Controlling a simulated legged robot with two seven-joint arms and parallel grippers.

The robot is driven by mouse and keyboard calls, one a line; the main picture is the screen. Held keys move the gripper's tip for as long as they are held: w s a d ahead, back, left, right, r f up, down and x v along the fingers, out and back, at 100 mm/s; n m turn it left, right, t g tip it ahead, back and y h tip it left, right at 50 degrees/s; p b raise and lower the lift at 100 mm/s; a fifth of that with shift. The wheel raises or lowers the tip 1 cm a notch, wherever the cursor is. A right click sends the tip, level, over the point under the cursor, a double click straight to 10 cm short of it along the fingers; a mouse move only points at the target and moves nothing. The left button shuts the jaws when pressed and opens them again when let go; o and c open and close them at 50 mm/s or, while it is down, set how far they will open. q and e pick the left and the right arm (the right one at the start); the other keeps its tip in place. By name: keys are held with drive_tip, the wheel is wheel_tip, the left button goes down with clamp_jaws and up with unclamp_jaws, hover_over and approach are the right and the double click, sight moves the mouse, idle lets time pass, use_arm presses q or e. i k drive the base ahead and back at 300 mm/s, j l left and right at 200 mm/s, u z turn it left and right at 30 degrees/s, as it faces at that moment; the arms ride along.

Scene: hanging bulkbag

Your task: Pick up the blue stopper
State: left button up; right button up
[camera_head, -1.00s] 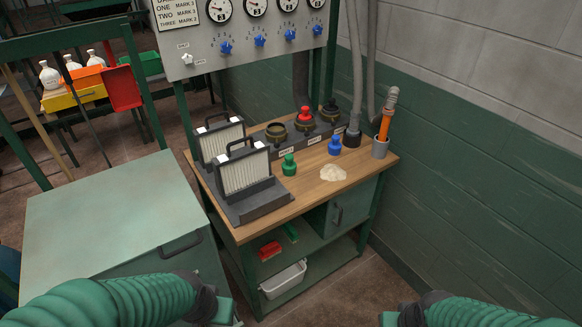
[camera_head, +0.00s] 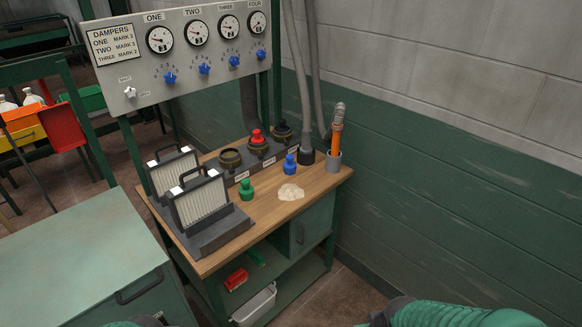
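The blue stopper (camera_head: 290,164) stands upright on the wooden bench top (camera_head: 318,185), in front of the row of dark ports and beside a pale heap. No gripper touches it. My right arm shows as a green sleeve at the bottom right edge; its fingertips are not visible. My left arm shows only as a sliver at the bottom edge, and its gripper is out of view.
A green stopper (camera_head: 246,189) and a pale powder heap (camera_head: 290,192) are on the bench. A red stopper (camera_head: 257,137) sits in a port. Filter frames (camera_head: 200,207) stand at left. A grey cup (camera_head: 333,160) holds an orange-handled tool. A gauge panel (camera_head: 190,50) rises behind.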

sight(289, 166)
drive_tip(key=u, duration=0.3)
drive_tip(key=i+l+u, duration=0.4)
drive_tip(key=l, duration=0.2)
drive_tip(key=l+u, duration=0.45)
drive_tip(key=l, duration=0.25)
drive_tip(key=i, duration=0.05)
